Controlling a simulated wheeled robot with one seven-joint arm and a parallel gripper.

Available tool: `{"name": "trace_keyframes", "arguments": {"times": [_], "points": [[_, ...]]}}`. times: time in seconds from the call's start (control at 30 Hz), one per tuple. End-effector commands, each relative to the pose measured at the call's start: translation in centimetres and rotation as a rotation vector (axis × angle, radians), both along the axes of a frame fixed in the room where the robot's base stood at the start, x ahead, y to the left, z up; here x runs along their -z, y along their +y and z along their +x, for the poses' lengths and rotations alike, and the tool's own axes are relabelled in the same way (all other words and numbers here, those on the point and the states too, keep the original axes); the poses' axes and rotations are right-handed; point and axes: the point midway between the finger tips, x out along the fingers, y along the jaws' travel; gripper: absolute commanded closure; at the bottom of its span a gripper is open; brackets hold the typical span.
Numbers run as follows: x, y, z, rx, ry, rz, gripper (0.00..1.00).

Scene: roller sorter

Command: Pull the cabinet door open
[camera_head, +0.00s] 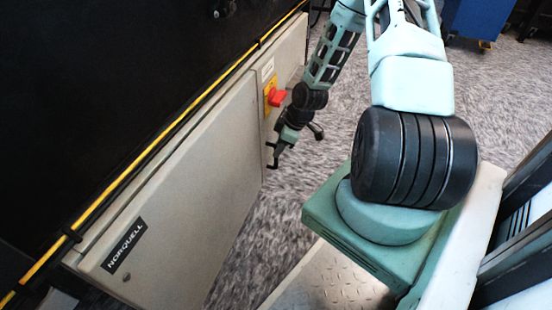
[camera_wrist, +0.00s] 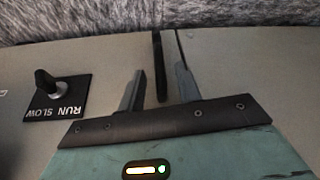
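The grey cabinet door (camera_head: 185,195) with a NORQUELL label stands on the left in the head view. It looks shut, its face in line with the narrower panel (camera_head: 290,62) beside it. In the wrist view, a slim black bar handle (camera_wrist: 160,60) stands close to a dark seam between two grey panels. My gripper (camera_wrist: 159,68) is open, one finger on each side of the handle, with a gap visible on both sides. The head view shows my gripper (camera_head: 272,155) at the cabinet front near the door's far edge; the handle cannot be made out there.
A red rotary switch (camera_head: 277,96) on a yellow plate sits just above my gripper. In the wrist view, a black knob (camera_wrist: 62,84) on a RUN SLOW plate lies to the left. Yellow-edged trim (camera_head: 150,155) runs along the cabinet top. Carpeted floor (camera_head: 250,240) in front is clear.

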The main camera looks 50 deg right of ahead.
Motion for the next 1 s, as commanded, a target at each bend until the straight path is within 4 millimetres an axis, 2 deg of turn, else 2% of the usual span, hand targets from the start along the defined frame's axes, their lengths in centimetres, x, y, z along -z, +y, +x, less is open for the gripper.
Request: {"name": "trace_keyframes", "arguments": {"times": [0.03, 0.2, 0.57, 0.6, 0.7, 0.73, 1.0], "points": [[1.3, 0.2, 0.3, -0.003, 0.001, 0.001, 0.66], [2.6, 0.6, 0.8, 0.000, 0.000, 0.000, 0.66], [2.8, 0.7, 1.0, 0.000, 0.000, 0.000, 0.66], [2.8, 0.7, 1.0, 0.000, 0.000, 0.000, 0.69], [2.8, 0.7, 1.0, 0.000, 0.000, 0.000, 0.96], [2.8, 0.7, 1.0, 0.000, 0.000, 0.000, 1.00], [2.7, 0.4, 0.6, -0.007, 0.002, 0.001, 1.00]]}}
